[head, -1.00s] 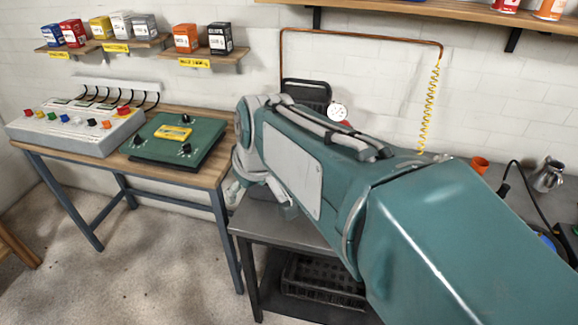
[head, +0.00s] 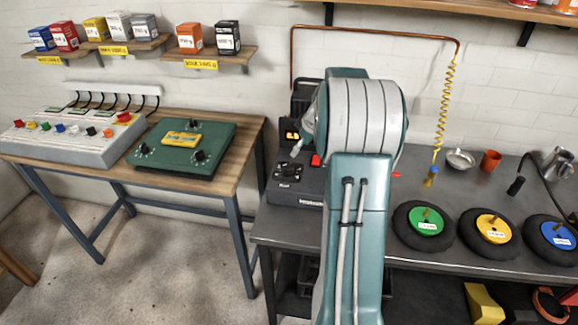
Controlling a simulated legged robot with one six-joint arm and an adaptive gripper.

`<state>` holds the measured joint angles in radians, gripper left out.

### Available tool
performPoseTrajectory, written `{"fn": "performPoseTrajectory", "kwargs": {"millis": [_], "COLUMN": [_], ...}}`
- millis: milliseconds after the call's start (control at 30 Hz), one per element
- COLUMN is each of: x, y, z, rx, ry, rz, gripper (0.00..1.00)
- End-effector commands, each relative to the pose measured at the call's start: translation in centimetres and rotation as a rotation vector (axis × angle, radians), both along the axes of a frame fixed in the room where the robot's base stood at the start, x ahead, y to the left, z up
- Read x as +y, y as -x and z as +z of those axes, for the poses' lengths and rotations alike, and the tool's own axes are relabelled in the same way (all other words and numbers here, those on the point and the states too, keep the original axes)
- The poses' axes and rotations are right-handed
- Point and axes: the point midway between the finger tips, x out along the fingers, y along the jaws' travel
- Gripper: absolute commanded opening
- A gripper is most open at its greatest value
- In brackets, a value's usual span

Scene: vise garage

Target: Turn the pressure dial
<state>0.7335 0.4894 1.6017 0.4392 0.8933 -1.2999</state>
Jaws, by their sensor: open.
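A dark grey unit (head: 297,192) stands on the left end of the metal bench. It has a lit orange display (head: 291,136), a red switch (head: 315,160) and a black dial-like control (head: 288,172) on its front. I cannot tell for certain whether this control is the pressure dial. My arm rises in front of the unit and covers its right side. My gripper is hidden behind the arm, so its jaws and any contact do not show.
Green (head: 424,221), yellow (head: 492,228) and blue (head: 558,235) wheels lie on the metal bench (head: 448,187) at right. A wooden bench at left holds a grey switch panel (head: 70,140) and a green panel (head: 183,145). A coiled yellow hose (head: 446,105) hangs behind.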

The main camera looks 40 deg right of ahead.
Motion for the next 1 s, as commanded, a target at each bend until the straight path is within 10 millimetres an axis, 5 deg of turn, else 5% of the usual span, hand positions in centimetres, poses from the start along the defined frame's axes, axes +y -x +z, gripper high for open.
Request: {"fn": "performPoseTrajectory", "kwargs": {"millis": [500, 933, 1000], "x": [1.2, 1.3, 1.3], "y": [-3.2, -3.6, -3.6], "z": [-8.2, -9.3, -9.3], "rx": [0.003, 0.001, 0.002], "ry": [-0.003, -0.001, -0.002], "rz": [0.001, -0.001, -0.001], "gripper": [0.84, 0.84, 0.57]}}
